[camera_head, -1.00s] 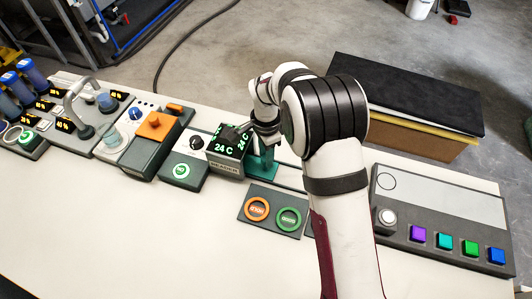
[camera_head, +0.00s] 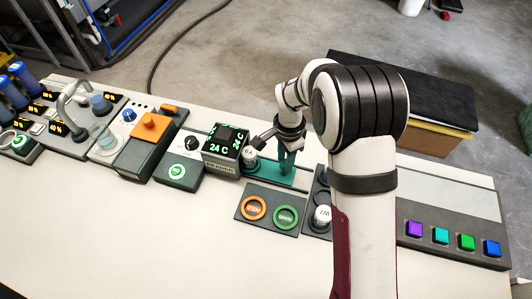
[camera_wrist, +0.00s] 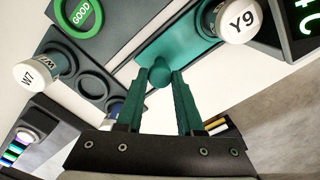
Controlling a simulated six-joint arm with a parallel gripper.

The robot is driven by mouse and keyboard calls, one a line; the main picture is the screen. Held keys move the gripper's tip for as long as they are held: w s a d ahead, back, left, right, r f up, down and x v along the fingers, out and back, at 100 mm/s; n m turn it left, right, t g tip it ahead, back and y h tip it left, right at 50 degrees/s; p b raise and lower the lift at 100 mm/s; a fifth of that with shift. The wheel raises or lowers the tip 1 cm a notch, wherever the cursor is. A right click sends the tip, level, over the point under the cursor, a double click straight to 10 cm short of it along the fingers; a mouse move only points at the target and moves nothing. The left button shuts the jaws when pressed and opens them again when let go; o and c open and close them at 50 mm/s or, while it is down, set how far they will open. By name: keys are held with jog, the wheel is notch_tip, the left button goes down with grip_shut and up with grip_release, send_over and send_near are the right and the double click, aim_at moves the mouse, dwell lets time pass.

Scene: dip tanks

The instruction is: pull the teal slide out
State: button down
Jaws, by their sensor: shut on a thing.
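The teal slide (camera_head: 270,178) extends to the right out of the dark reader box (camera_head: 222,148). It also shows in the wrist view (camera_wrist: 192,38). A vial with a white cap marked Y9 (camera_head: 249,155) stands on the slide just outside the box; its cap is close in the wrist view (camera_wrist: 238,20). My gripper (camera_head: 287,168) is at the slide's outer end. In the wrist view its teal fingers (camera_wrist: 160,84) are shut on the round teal knob (camera_wrist: 159,71) of the slide. The contact is partly hidden in the head view.
A dark pad with an orange ring (camera_head: 254,208) and a green GOOD ring (camera_head: 286,217) lies in front of the slide. A W7 vial (camera_head: 322,217) stands in a dark rack to the right. A button panel (camera_head: 455,235) is further right. The table front is clear.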

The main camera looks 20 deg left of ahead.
jog(key=d, duration=0.4)
jog(key=c, duration=0.5)
grip_release()
jog(key=shift+c, duration=0.2)
notch_tip(320, 180, up, 16)
jog(key=shift+f, duration=0.1)
jog(key=s+d+r+n, duration=0.1)
jog(key=s+d+r, duration=0.3)
jog(key=s+d, duration=0.45)
jog(key=s+d+f+n+y, duration=0.1)
jog(key=s+d+f+n, duration=0.1)
jog(key=s, duration=1.5)
jog(key=shift+s+f+y, duration=0.35)
jog(key=shift+f+y, duration=0.05)
jog(key=shift+f, duration=0.25)
